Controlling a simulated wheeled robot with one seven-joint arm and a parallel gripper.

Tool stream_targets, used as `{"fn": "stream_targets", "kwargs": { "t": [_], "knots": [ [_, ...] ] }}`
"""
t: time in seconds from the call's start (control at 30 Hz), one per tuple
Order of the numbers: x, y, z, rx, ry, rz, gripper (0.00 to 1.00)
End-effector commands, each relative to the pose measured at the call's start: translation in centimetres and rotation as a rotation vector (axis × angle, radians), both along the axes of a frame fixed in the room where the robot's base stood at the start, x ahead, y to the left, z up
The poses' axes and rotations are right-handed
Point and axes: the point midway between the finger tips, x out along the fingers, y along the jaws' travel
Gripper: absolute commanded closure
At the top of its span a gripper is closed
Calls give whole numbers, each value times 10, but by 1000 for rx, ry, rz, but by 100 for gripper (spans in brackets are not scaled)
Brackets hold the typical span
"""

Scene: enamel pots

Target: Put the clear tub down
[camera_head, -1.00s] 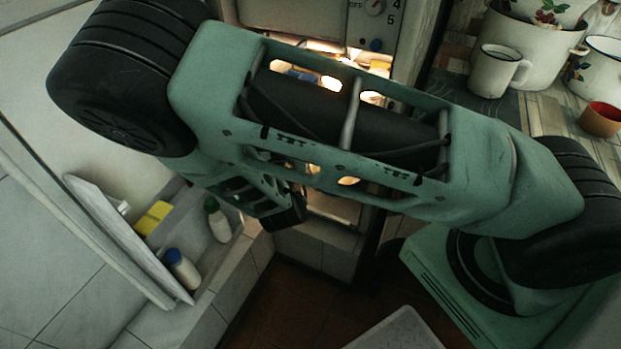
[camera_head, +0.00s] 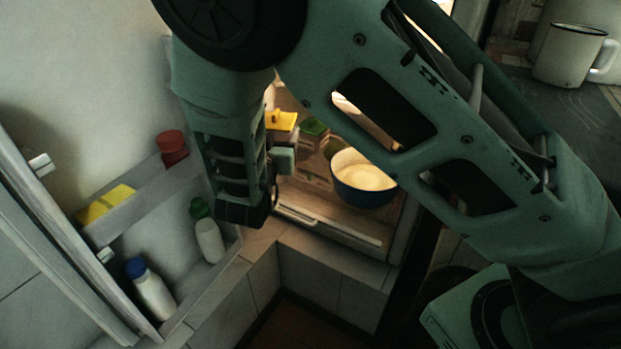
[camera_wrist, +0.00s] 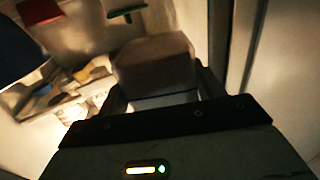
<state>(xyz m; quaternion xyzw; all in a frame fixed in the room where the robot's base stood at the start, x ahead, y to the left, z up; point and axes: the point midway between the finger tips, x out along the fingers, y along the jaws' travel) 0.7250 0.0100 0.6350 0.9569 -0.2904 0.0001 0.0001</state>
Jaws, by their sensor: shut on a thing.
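My gripper (camera_wrist: 160,95) is shut on the clear tub (camera_wrist: 155,62), a pale, boxy, see-through container between the two fingers in the wrist view. In the head view my gripper (camera_head: 283,161) is at the lit, open fridge, left of a blue bowl (camera_head: 362,194). The held tub is not clearly distinguishable there. From these views I cannot tell whether the tub's base touches a surface.
The fridge shelf (camera_head: 335,225) also bears things with yellow (camera_head: 282,120) and green (camera_head: 315,127) tops. The open door at left holds a blue-capped bottle (camera_head: 150,289), a green-capped bottle (camera_head: 209,240), a yellow item (camera_head: 105,204) and a red-topped jar (camera_head: 171,149).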

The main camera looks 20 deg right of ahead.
Motion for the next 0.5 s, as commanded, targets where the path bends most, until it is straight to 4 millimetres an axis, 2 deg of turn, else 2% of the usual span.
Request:
{"fn": "stream_targets", "kwargs": {
  "t": [0.2, 0.5],
  "knots": [
    [0, 0, -43, -3, 1, 1, 76],
    [0, 0, -77, -1, 0, 1, 76]
  ]
}}
